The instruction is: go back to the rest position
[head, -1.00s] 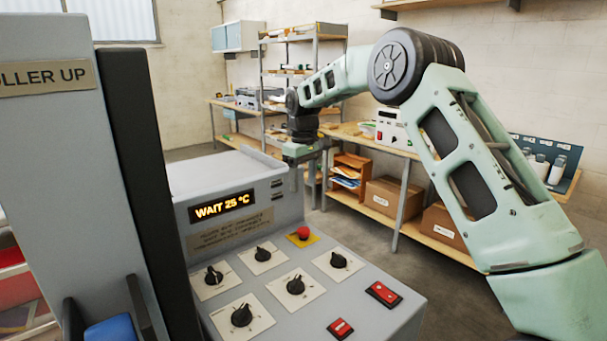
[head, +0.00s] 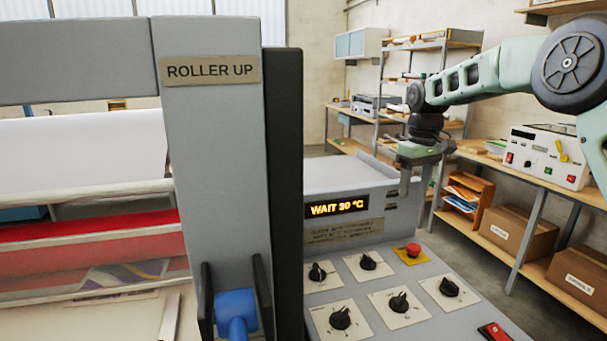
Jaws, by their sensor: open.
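My gripper (head: 412,178) hangs at the end of my pale green arm, beyond the back right edge of the laminator's control box. It points down and looks open and empty; its fingertips are small and hard to make out. The laminator's grey control panel (head: 385,258) carries several black knobs, a red button (head: 413,250) on a yellow plate and a lit display (head: 337,208) reading "WAIT 30 °C". The grey upright (head: 215,150) is labelled "ROLLER UP". A blue handle (head: 236,310) sits at its foot, between dark guides.
Red rollers (head: 90,245) and a white sheet (head: 80,155) are at the left. A workbench with a white device (head: 545,155), cardboard boxes (head: 515,220) and an orange paper rack (head: 478,205) stands at the right. Shelving (head: 430,75) is behind. Some floor shows between laminator and bench.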

